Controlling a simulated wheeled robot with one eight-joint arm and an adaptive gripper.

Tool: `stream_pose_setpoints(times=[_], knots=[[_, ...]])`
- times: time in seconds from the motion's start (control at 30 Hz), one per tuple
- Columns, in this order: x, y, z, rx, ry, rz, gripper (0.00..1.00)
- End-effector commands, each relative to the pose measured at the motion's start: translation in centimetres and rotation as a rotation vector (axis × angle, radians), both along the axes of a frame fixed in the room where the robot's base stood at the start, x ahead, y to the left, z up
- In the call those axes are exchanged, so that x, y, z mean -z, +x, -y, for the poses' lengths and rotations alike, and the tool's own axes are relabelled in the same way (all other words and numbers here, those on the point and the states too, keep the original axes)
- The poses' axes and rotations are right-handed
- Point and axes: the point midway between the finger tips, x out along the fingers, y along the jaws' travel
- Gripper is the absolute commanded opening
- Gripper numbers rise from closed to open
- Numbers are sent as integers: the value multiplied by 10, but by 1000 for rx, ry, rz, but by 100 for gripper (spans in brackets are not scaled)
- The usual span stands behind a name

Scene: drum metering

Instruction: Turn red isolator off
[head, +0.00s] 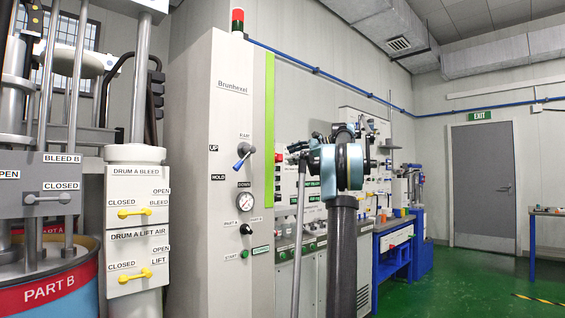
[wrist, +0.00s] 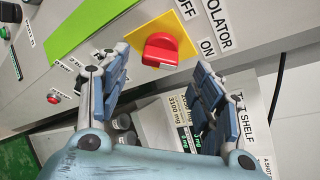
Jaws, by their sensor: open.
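The red isolator knob (wrist: 160,52) sits on a yellow square plate (wrist: 178,27) on a grey panel in the wrist view. An OFF label (wrist: 188,8) stands beside the plate's upper right, and an ON label (wrist: 208,47) is to its right. I cannot tell exactly which label the knob points to. My gripper (wrist: 160,64) is open and empty, with one blue-padded finger to the left of the knob and the other to its right. The fingers show no clear contact with the knob. In the head view I cannot make out the isolator.
A tall grey cabinet (head: 202,190) with a blue lever (head: 242,161) and a gauge (head: 246,202) stands left of my arm in the head view. Left of it are drum valves with yellow handles (head: 134,213). Green floor (head: 450,290) is open at right.

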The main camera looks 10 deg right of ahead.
Motion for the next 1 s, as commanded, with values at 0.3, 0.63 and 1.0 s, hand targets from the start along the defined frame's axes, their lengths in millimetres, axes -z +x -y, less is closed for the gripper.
stream_pose_setpoints(times=[0.3, 0.63, 1.0], knots=[[12, 17, -37, -1, 0, 0, 60], [14, 21, -44, 0, 0, 0, 60], [14, 21, -44, -1, -1, 0, 16]])
